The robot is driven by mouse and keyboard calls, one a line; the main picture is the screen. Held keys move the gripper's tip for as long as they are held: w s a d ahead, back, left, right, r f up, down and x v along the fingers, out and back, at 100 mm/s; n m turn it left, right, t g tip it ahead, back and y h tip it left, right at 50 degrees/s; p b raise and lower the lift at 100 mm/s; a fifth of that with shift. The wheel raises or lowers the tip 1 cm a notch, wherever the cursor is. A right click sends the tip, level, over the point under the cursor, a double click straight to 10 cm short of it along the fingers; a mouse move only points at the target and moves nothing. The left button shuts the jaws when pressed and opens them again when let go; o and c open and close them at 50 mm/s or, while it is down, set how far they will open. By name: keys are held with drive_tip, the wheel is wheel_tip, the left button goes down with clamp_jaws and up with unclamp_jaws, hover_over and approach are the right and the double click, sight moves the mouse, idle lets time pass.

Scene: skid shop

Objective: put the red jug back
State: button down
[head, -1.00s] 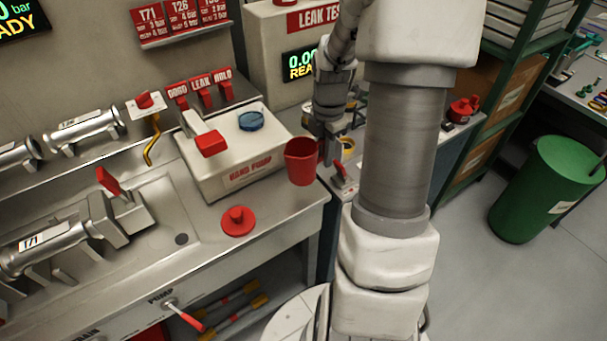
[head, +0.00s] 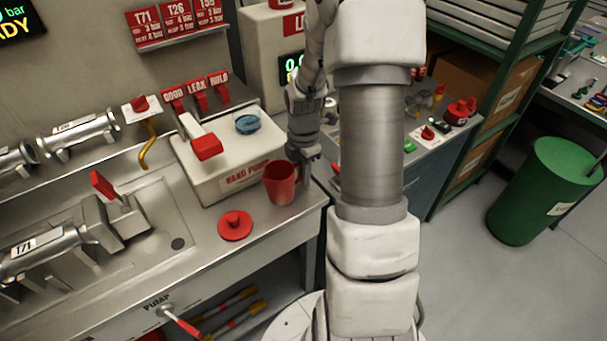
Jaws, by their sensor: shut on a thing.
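The red jug (head: 280,186) is upright at the right end of the steel bench, in front of the hand pump's right corner. My gripper (head: 301,170) is at the jug's right side and shut on it, seemingly at its handle; the fingers are partly hidden by the jug. The jug's base is at or just above the bench top; I cannot tell whether it touches. A round red disc with a knob (head: 235,225) lies on the bench to the left and nearer than the jug.
The white hand pump (head: 222,165), with a red-tipped lever and blue cap, stands behind the jug. Silver cylinders (head: 80,135) and a clamp fixture fill the bench's left. A green bin (head: 545,190) stands on the floor at right. My arm hides part of the second bench.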

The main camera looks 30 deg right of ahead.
drive_tip(key=shift+f, duration=0.2)
drive_tip(key=c, duration=0.9)
unclamp_jaws()
drive_tip(key=shift+r, duration=0.1)
wheel_tip(320, 180, up, 12)
drive_tip(key=shift+r+p, duration=0.2)
drive_tip(key=shift+p, duration=0.7)
drive_tip(key=s+a+r+m+t, duration=0.2)
drive_tip(key=s+a+r+m, duration=0.3)
drive_tip(key=m, duration=0.1)
drive_tip(key=s+a+r+m+t, duration=0.1)
drive_tip(key=s+a+r+m, duration=0.3)
drive_tip(key=s+a+m, duration=0.1)
drive_tip(key=s+a+r+m+t, duration=0.2)
drive_tip(key=s+a+r+m, duration=0.3)
drive_tip(key=a+m, duration=0.1)
drive_tip(key=shift+s+a+r+m+t, duration=0.15)
drive_tip(key=shift+s+r+m+t, duration=0.2)
drive_tip(key=shift+m, duration=0.35)
